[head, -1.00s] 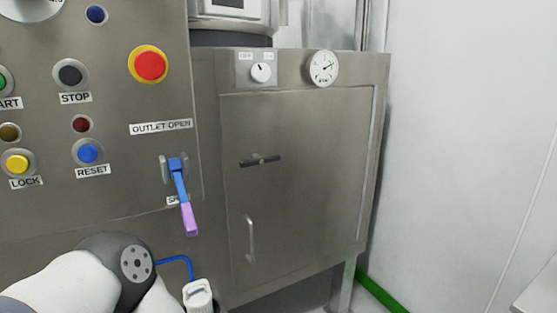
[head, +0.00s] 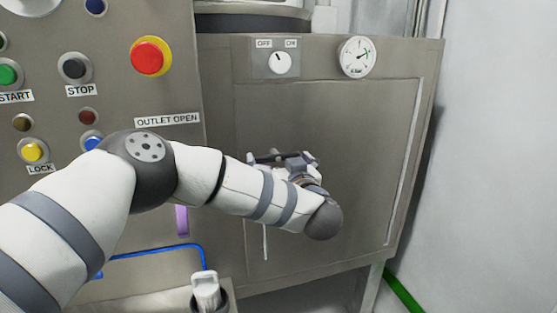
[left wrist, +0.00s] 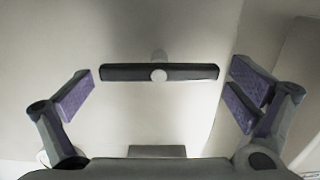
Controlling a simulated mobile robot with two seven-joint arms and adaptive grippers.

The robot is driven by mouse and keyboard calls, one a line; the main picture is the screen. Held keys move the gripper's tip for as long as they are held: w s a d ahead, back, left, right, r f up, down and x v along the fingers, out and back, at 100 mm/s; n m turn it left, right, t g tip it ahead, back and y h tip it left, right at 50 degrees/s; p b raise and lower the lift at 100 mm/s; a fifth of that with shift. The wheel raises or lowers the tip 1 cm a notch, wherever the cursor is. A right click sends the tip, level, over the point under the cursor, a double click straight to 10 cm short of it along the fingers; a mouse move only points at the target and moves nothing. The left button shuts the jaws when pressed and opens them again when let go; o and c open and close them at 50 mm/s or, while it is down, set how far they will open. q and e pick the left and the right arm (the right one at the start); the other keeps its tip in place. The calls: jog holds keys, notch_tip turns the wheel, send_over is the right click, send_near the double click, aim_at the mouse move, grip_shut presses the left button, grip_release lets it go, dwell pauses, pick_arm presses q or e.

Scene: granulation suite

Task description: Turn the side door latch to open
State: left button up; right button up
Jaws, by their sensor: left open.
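The side door latch (head: 264,158) is a dark horizontal bar on the steel side door (head: 350,130). In the head view my left gripper partly covers it. In the left wrist view the whole latch (left wrist: 190,72) shows level, with a pale round hub at its middle. In the head view the left gripper (head: 282,160) is in front of the door at the latch. My right gripper is not in view.
A vertical door handle (head: 265,243) shows below my left wrist, partly hidden. An OFF/ON knob (head: 280,62) and a gauge (head: 357,57) sit above the door. The control panel with a red button (head: 150,57) is at left. A pale wall (head: 500,150) stands at right.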

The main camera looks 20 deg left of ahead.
pick_arm(q)
jog(key=shift+x, duration=0.9)
jog(key=shift+c, duration=0.2)
jog(key=c, duration=0.8)
jog(key=shift+c, duration=0.2)
